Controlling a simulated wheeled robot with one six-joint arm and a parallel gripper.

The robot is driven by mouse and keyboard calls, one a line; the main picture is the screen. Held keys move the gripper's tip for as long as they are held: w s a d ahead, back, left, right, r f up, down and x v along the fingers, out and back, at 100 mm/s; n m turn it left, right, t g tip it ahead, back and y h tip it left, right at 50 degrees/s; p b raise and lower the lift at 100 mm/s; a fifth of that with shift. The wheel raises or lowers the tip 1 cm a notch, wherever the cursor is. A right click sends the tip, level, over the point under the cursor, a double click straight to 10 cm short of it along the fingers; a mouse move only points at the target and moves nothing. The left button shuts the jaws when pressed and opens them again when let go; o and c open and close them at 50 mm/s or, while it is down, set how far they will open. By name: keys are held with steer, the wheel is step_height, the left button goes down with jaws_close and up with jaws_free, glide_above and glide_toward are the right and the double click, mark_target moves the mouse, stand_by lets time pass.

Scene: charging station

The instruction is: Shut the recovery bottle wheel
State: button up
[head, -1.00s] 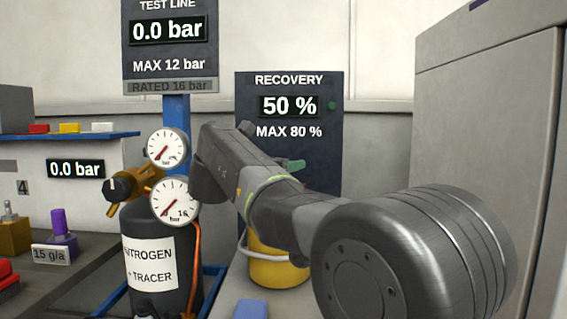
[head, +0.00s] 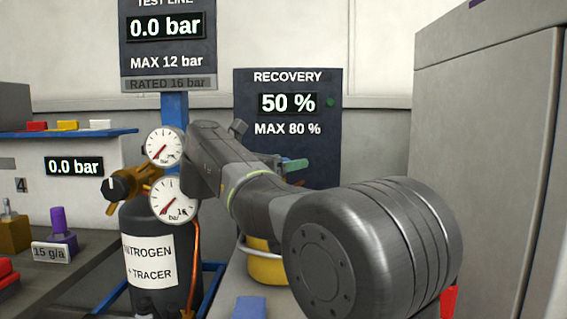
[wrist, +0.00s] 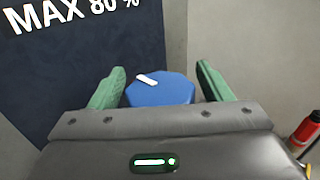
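The recovery bottle (head: 266,268) is yellow and stands behind my arm in the head view; its top is hidden there. In the wrist view the blue wheel (wrist: 160,91) with a white mark lies between the green fingers of my gripper (wrist: 161,82). The fingers are spread, one on each side of the wheel; I cannot tell whether either touches it. In the head view a green finger of my gripper (head: 295,165) shows past my arm, in front of the recovery panel (head: 287,145), which reads 50 % and MAX 80 %.
The black nitrogen cylinder (head: 150,225) with two gauges and a brass regulator stands close on the left of my arm. A grey cabinet (head: 485,150) rises on the right. A red cylinder (wrist: 307,129) shows at the right edge of the wrist view.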

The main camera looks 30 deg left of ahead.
steer(key=shift+s, duration=0.1)
steer(key=p+v, duration=0.2)
steer(key=v, duration=1.1)
steer(key=shift+s+a, duration=0.15)
steer(key=shift+s, duration=0.15)
steer(key=b+x, duration=0.2)
steer(key=x, duration=1.2)
steer(key=shift+s, duration=0.1)
